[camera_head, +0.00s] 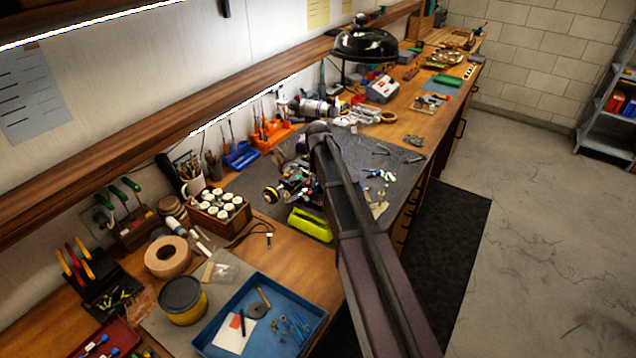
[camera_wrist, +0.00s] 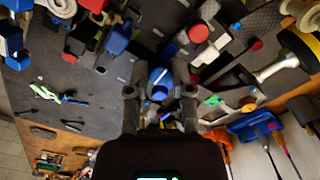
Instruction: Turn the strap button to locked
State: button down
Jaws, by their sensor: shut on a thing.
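In the wrist view a round blue knob (camera_wrist: 160,84) with a pale line across its face sits between the two fingers of my gripper (camera_wrist: 160,76). The gripper is shut on this knob, with one finger on each side. The pale line lies at a slant. I cannot read any lock marking near it. The racecar parts around it are crowded and dark. In the head view the car (camera_head: 297,186) sits on the grey mat, and my arm hides part of it. My gripper's fingertips cannot be made out there.
A yellow-green shell (camera_head: 312,224) lies beside the car. A blue tray (camera_head: 222,332) with small parts is at the front of the wooden bench. Blue and orange tool holders (camera_head: 272,131) line the back. A black lamp (camera_head: 365,45) stands beyond. The floor at right is open.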

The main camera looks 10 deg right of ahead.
jog(key=shift+m, duration=0.5)
jog(key=c, duration=0.5)
grip_release()
jog(key=shift+n, duration=0.5)
